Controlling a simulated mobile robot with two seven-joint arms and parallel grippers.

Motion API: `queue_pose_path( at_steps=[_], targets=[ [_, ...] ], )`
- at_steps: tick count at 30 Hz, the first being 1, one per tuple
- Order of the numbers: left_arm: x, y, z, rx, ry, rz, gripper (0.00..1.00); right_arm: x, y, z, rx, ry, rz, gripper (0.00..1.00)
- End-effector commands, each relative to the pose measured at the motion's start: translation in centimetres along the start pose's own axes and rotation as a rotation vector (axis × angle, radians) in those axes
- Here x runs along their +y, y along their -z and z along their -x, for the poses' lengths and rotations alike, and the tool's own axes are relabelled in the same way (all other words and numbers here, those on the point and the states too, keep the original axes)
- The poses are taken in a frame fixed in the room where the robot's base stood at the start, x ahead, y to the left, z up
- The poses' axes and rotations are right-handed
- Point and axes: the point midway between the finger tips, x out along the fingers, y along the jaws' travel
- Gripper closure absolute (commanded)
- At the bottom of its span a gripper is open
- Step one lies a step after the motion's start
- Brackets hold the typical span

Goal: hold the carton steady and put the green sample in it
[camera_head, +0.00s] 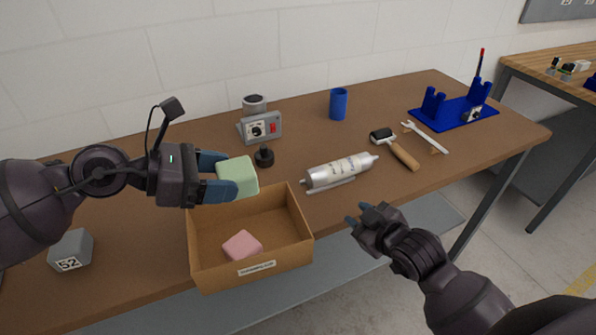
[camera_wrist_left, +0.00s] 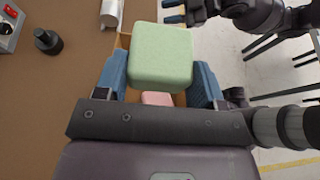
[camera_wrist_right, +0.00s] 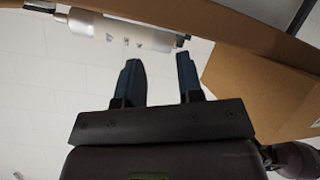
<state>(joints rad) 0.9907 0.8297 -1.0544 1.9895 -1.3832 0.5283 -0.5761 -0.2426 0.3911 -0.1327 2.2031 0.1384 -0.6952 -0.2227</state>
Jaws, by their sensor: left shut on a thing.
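The green sample (camera_head: 240,176) is a pale green foam block between the blue fingers of my left gripper (camera_head: 222,176). The gripper is shut on it and holds it above the back left of the carton; the block also shows in the left wrist view (camera_wrist_left: 160,56). The open brown carton (camera_head: 272,262) stands at the table's front edge with a pink block (camera_head: 242,246) inside. My right gripper (camera_head: 362,221) is open and empty, right of the carton and apart from it. In the right wrist view the carton wall (camera_wrist_right: 245,85) is beside its fingers.
A silver cylinder (camera_head: 340,172) lies right of the carton. A black knob-like piece (camera_head: 264,156) and a grey device (camera_head: 259,127) stand behind it. A grey block marked 52 (camera_head: 71,250) is at left.

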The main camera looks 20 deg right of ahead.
Motion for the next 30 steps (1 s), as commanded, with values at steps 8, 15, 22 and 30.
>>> queue_pose_path(
  at_steps=[8,15,22,30],
  targets=[
    [0.0,0.0,0.0,0.000,0.000,0.000,0.59,0.6,9.1,-1.5,0.085,0.114,0.289,0.66],
    [0.0,0.0,0.0,0.000,0.000,0.000,0.59,-0.8,14.8,-1.9,0.132,0.243,0.576,0.66],
    [0.0,0.0,0.0,0.000,0.000,0.000,0.59,-4.7,17.3,-2.8,0.162,0.448,0.899,0.66],
    [0.0,0.0,0.0,0.000,0.000,0.000,0.59,-7.5,18.8,-2.6,0.200,0.683,1.303,0.66]
  ],
)
